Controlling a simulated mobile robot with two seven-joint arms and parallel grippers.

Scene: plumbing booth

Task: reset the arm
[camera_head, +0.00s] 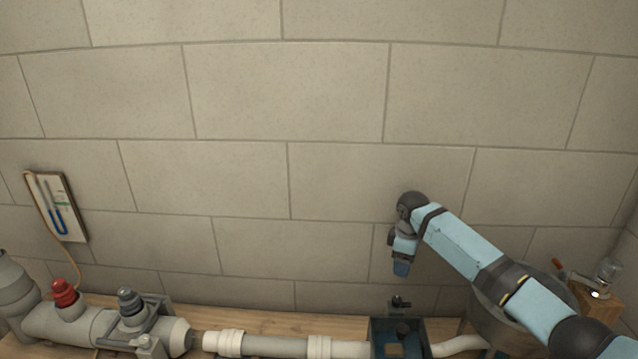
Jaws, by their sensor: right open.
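My right arm (465,245) comes in from the lower right and reaches up and left in front of the tiled wall. Its wrist bends downward at the upper end. My right gripper (401,268) points down and is open, small in the picture, with nothing visible in it. It hangs above a dark blue box-like fitting (383,335) on the bench, apart from it. My left gripper is out of view.
A grey pipe with a red cap (64,292) and a grey valve (130,302) stand at lower left. White pipe (275,346) runs along the wooden bench. A gauge panel (56,207) hangs on the wall. A metal basin (490,318) is partly behind my arm.

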